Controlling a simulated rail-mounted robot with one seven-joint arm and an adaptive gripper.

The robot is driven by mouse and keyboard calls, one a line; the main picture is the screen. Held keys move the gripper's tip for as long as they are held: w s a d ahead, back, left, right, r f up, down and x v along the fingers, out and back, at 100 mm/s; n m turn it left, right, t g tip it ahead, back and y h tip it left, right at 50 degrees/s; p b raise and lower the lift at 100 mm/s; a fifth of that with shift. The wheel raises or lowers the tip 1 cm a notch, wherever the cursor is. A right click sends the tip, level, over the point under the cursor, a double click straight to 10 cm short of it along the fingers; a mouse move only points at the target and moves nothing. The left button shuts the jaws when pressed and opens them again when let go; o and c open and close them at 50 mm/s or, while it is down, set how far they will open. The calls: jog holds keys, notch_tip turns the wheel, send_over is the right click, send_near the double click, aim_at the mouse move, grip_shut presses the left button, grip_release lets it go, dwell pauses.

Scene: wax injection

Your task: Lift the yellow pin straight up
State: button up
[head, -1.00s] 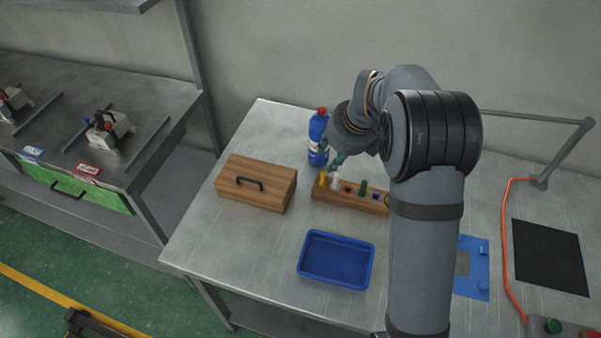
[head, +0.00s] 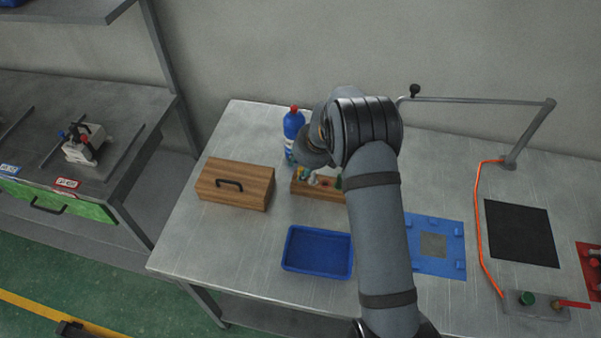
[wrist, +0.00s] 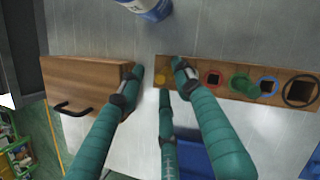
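My gripper (wrist: 158,78) has three teal fingers spread apart, with the tips around the yellow pin's end of the block. I see no clear contact with the pin. In the head view my gripper (head: 303,171) is low over the block's left end, and its fingers and wrist largely hide the yellow pin. A green pin (wrist: 243,84) stands further right in the block.
A wooden box with a black handle (head: 236,183) stands close left of the block. A blue bottle (head: 293,125) stands behind. A blue tray (head: 318,251) lies in front. A blue plate (head: 437,232) and an orange cable (head: 479,220) lie to the right.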

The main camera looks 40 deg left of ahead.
jog(key=shift+c, duration=0.4)
jog(key=c, duration=0.7)
jog(key=shift+r, duration=0.1)
grip_shut()
